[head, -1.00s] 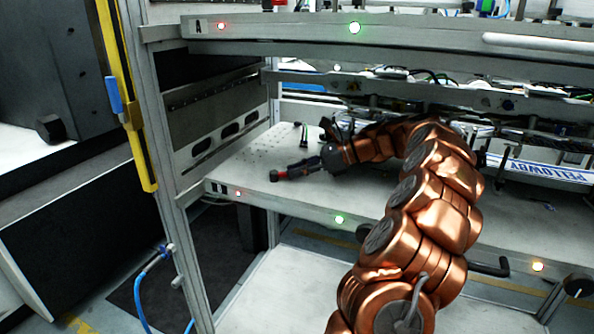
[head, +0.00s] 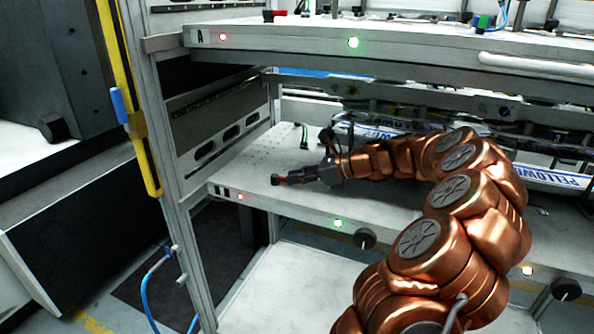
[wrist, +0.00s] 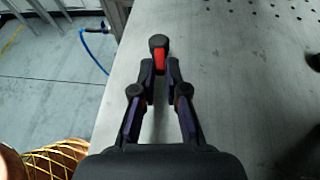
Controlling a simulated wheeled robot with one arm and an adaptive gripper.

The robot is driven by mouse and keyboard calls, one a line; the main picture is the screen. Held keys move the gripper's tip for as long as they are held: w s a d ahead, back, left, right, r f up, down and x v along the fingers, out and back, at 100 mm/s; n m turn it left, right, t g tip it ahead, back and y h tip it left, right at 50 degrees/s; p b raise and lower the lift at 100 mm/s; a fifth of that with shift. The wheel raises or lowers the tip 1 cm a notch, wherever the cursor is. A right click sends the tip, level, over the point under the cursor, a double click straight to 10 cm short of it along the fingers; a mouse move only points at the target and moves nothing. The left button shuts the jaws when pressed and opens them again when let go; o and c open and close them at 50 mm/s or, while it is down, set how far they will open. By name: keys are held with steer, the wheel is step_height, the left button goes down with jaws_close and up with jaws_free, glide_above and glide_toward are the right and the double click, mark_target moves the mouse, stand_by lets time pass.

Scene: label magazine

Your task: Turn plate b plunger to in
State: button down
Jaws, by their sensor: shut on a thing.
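The lower shelf plate (head: 262,157) has a perforated grey top. A plunger with a black knob (head: 275,179) and red body (head: 293,178) shows near its front left edge. My gripper (head: 305,176) comes in from the right, low over the plate, shut on the plunger. In the wrist view the fingertips (wrist: 160,72) close around the red body (wrist: 159,61), and the black knob (wrist: 158,42) sticks out beyond them. The plunger's lower end and seat are hidden.
The upper plate, marked A (head: 200,38), overhangs the lower one. Labelled blue-and-white parts (head: 375,128) lie behind my arm. Small black pegs (head: 304,135) stand at the back. A rack post (head: 160,180) is at left. Dark knobs (head: 366,238) sit along the front edge.

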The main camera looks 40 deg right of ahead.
steer(key=shift+s+a+r+m+t+h+p, duration=0.1)
steer(key=shift+s+a+m+t+h+p, duration=0.25)
steer(key=shift+m+h+p, duration=0.55)
steer(key=shift+a, duration=0.1)
steer(key=c, duration=1.2)
jaws_free()
steer(key=v, duration=1.2)
steer(key=shift+f, duration=0.2)
